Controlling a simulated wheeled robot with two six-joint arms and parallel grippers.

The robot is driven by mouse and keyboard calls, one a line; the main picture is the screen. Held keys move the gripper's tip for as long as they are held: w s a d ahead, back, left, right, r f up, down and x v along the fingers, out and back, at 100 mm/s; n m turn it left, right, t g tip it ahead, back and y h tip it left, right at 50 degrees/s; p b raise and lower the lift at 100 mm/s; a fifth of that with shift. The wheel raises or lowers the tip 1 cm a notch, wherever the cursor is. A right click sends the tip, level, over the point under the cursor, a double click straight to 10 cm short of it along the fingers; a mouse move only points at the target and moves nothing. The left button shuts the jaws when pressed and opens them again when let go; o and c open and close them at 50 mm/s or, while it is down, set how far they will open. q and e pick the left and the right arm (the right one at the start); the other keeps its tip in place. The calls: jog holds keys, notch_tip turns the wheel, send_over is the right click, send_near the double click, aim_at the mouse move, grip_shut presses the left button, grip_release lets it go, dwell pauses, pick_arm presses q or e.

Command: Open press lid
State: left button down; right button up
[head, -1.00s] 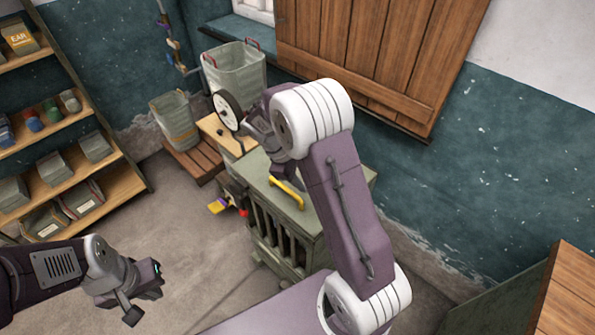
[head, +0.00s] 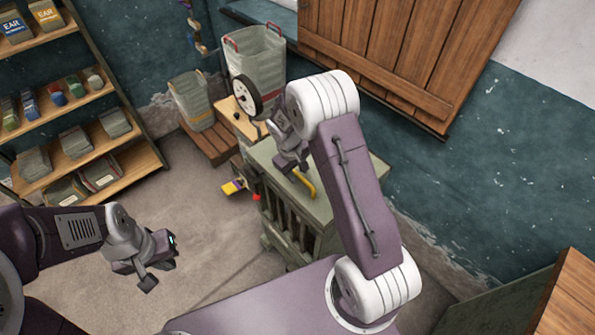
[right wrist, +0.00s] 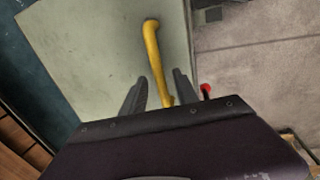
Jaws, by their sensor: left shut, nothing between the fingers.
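The press is a green slatted box (head: 282,215) with a flat lid (head: 345,178), which lies closed. A yellow bar handle (head: 304,185) is on the lid; my right gripper covers its far end in the head view. My right gripper (head: 293,168) is just above the lid. In the right wrist view its two fingers (right wrist: 160,90) are apart, one on each side of the yellow handle (right wrist: 154,55). I cannot tell whether they touch it. My left gripper (head: 162,265) is shut and empty, over the floor at the lower left.
A wooden shelf unit (head: 130,167) with boxes and jars stands at the left. A tall bin (head: 258,60) and a smaller bin (head: 192,102) stand behind the press. A black-rimmed wheel (head: 246,96) is beside the press.

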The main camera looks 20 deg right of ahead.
grip_shut()
dwell(1.4)
